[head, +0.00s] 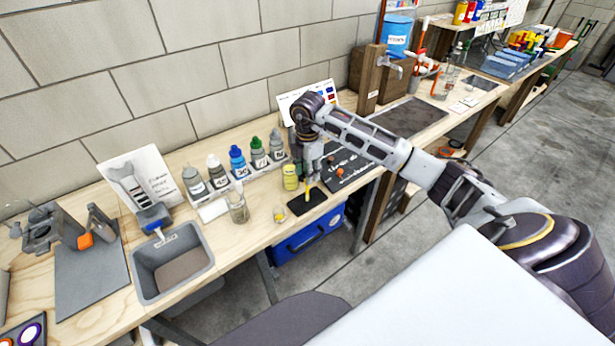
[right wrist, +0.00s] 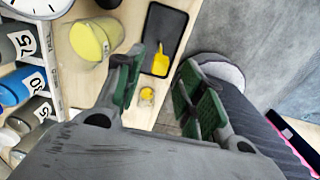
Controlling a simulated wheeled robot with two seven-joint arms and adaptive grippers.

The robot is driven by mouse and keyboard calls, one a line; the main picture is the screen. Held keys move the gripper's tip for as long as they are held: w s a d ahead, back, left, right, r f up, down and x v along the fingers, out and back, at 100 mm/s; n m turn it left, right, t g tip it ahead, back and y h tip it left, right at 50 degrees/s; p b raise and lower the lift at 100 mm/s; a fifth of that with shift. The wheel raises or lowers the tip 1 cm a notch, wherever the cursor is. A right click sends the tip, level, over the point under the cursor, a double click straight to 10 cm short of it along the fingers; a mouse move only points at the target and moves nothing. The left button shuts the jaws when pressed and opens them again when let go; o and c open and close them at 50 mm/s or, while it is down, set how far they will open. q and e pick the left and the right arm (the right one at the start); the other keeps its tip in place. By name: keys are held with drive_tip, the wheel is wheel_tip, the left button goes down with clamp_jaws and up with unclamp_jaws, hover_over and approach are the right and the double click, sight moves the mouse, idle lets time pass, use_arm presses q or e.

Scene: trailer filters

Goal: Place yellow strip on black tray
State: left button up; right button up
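The black tray (head: 318,199) lies on the wooden bench near its front edge. It also shows in the right wrist view (right wrist: 180,22). The yellow strip (head: 308,189) shows just under my right gripper, with its lower end at the tray. In the right wrist view the yellow strip (right wrist: 158,61) appears over the tray, beyond the gap between my fingers. My right gripper (head: 312,178) points down above the tray. In the right wrist view its green-padded fingers (right wrist: 163,72) are apart with nothing clasped between them. My left gripper is not in view.
A yellow container (head: 290,177) stands close left of my right gripper. A small jar (head: 280,214) and a glass beaker (head: 237,207) stand further left. Several labelled bottles (head: 237,162) stand in a rack behind. A grey basin (head: 172,262) is at the left.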

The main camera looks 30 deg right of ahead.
wheel_tip(320, 180, up, 10)
drive_tip(key=shift+f+b, duration=0.2)
drive_tip(key=shift+b, duration=0.2)
idle(0.6)
